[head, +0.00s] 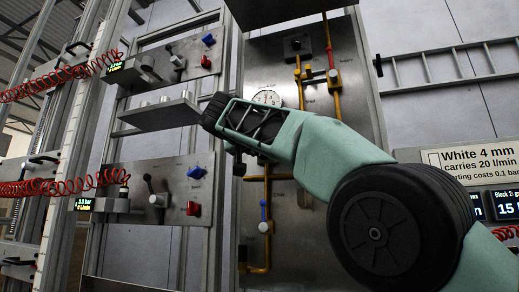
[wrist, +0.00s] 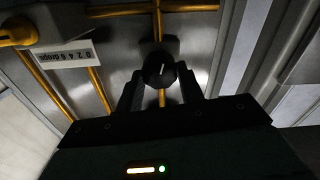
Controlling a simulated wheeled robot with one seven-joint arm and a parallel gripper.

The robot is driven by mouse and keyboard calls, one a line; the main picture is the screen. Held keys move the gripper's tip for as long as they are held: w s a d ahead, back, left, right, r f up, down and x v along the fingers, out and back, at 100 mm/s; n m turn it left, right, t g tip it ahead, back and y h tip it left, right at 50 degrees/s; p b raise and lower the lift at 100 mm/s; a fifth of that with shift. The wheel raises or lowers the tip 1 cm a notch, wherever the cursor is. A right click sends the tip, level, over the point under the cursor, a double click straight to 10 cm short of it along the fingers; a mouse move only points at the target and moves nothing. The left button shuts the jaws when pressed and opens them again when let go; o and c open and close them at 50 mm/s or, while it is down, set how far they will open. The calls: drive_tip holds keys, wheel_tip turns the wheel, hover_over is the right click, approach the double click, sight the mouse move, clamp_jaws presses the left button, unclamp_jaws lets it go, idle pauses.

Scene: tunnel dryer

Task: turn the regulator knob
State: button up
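The regulator knob (wrist: 160,72) is a dark round knob with a pale mark, in front of a vertical yellow pipe in the wrist view. My gripper (wrist: 161,86) is open, with one dark finger on each side of the knob. The fingertips look close to its sides; I cannot tell whether they touch. In the head view my arm's wrist covers the panel below the round gauge (head: 267,98), and the knob between the fingers cannot be made out there.
Side panels with a red knob (head: 193,208) and a blue knob (head: 196,172) stand at left. In the wrist view a scale label (wrist: 62,62) sits left of the fingers, and a frame post (wrist: 236,45) stands right.

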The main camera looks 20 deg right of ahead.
drive_tip(key=o, duration=0.4)
drive_tip(key=shift+a, duration=0.1)
drive_tip(key=b+v, duration=0.2)
drive_tip(key=v, duration=1.5)
drive_tip(key=shift+s, duration=0.1)
